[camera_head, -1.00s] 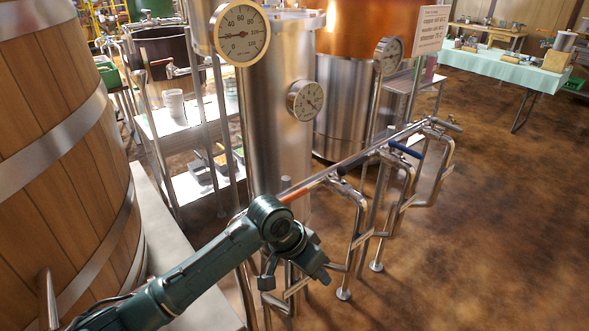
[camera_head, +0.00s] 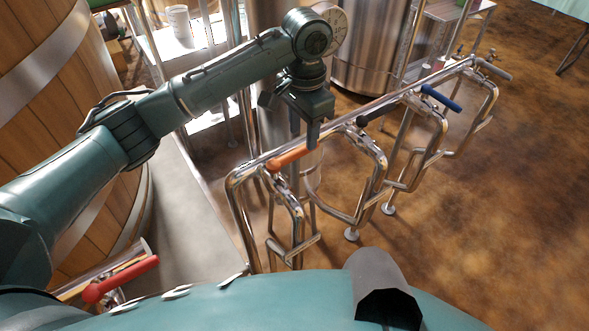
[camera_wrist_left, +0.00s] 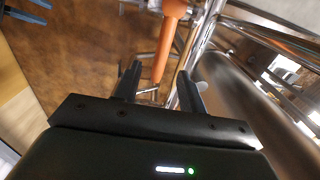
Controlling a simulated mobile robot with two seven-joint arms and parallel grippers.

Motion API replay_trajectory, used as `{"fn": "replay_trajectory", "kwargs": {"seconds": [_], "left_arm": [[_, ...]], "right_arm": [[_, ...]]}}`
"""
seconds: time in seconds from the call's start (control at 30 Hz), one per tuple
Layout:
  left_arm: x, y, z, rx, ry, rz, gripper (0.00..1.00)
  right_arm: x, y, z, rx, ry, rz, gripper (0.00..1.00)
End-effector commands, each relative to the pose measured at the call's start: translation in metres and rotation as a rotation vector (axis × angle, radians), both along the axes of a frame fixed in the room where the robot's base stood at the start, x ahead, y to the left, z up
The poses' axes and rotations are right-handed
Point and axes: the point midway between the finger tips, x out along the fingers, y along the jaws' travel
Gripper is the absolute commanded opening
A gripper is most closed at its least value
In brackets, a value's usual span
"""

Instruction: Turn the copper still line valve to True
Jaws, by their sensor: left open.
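A row of valves with coloured lever handles sits on a steel pipe rail (camera_head: 245,168). They include an orange handle (camera_head: 287,157), a black handle (camera_head: 372,116), a blue handle (camera_head: 440,98) and a grey handle (camera_head: 493,69). No label is legible here, so I cannot tell which is the copper still line valve. My left gripper (camera_head: 304,135) is open, fingers pointing down, just above the orange handle's end. In the left wrist view, the orange handle (camera_wrist_left: 166,45) appears between the open fingers (camera_wrist_left: 160,70), not gripped. My right gripper is out of view.
A red handle (camera_head: 122,279) is at lower left, close to my body. A wooden barrel (camera_head: 50,100) stands at left. The brown floor (camera_head: 510,230) at right is clear.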

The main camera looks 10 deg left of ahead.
Motion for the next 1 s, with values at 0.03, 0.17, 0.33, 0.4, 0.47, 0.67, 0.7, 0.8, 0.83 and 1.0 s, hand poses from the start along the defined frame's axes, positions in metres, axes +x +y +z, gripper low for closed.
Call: {"fn": "replay_trajectory", "kwargs": {"seconds": [0.03, 0.17, 0.33, 0.4, 0.47, 0.67, 0.7, 0.8, 0.83, 1.0], "left_arm": [[0.0, 0.001, -0.009, 0.002, 0.004, 0.001, 0.41], [0.0, 0.0, -0.03, 0.001, 0.003, 0.0, 0.41], [0.0, 0.0, -0.032, -0.001, 0.0, 0.0, 0.41], [0.0, 0.0, -0.034, -0.001, 0.001, 0.0, 0.41], [0.0, 0.0, -0.037, -0.001, 0.001, 0.0, 0.41], [0.0, -0.001, -0.046, -0.001, 0.0, 0.0, 0.41], [0.0, -0.001, -0.048, -0.002, 0.001, 0.0, 0.41], [0.0, -0.001, -0.05, -0.001, 0.0, 0.0, 0.41], [0.001, -0.001, -0.05, -0.001, 0.0, 0.0, 0.41], [0.001, -0.001, -0.05, -0.001, 0.0, 0.0, 0.4]], "right_arm": [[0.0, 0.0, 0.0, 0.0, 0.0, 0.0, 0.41], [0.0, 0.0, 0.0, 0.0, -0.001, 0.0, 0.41], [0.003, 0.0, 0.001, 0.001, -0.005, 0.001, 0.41], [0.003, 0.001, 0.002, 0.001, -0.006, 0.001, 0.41], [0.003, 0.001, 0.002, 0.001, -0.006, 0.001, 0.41], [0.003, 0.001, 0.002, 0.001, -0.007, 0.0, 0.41], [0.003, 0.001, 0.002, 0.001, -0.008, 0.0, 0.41], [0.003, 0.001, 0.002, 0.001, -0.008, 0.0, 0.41], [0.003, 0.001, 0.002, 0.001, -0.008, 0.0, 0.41], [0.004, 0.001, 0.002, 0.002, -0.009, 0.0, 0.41]]}}
